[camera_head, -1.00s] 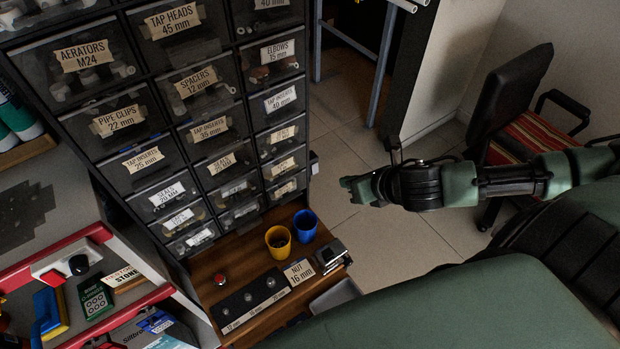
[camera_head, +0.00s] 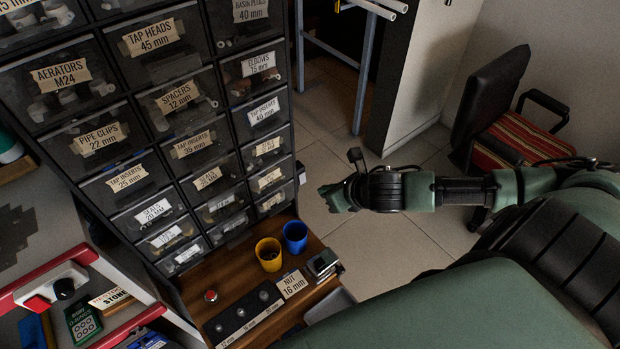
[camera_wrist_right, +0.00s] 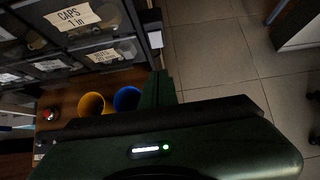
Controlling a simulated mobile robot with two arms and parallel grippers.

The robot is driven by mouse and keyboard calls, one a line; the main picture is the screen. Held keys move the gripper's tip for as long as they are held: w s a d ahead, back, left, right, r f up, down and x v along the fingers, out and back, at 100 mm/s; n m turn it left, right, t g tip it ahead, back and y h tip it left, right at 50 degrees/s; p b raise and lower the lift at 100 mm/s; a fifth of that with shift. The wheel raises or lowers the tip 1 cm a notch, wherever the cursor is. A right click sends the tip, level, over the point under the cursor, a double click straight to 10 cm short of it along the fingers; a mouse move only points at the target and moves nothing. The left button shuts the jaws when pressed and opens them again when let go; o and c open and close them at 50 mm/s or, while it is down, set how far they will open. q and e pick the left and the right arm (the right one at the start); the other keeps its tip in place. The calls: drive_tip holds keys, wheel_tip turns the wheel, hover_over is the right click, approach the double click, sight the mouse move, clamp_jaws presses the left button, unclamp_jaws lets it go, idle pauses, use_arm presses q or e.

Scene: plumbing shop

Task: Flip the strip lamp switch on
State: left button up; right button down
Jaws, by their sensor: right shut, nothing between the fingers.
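A small dark box with a pale face (camera_head: 300,172) is fixed to the right side of the drawer cabinet. It may be the strip lamp switch, but it is too small to tell its position. It also shows in the right wrist view (camera_wrist_right: 155,40), beyond the fingers. My right gripper (camera_head: 327,196) is shut and empty. It is in the air just right of the box, apart from it in the head view. Its dark green fingers show in the right wrist view (camera_wrist_right: 157,88). No strip lamp is recognisable. My left gripper is out of view.
The labelled drawer cabinet (camera_head: 190,140) stands on a wooden bench top (camera_head: 190,283). A yellow cup (camera_head: 269,255) and a blue cup (camera_head: 295,237) stand near its right edge, below my gripper. A chair (camera_head: 515,125) stands at right. Tiled floor (camera_head: 385,245) lies clear between.

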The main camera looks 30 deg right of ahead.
sight(302, 178)
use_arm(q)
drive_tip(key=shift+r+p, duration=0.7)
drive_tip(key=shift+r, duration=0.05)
use_arm(e)
drive_tip(key=w+f, duration=0.3)
drive_tip(key=w, duration=0.3)
drive_tip(key=shift+w+a+f, duration=0.25)
drive_tip(key=shift+w+a, duration=0.05)
drive_tip(key=shift+w, duration=0.1)
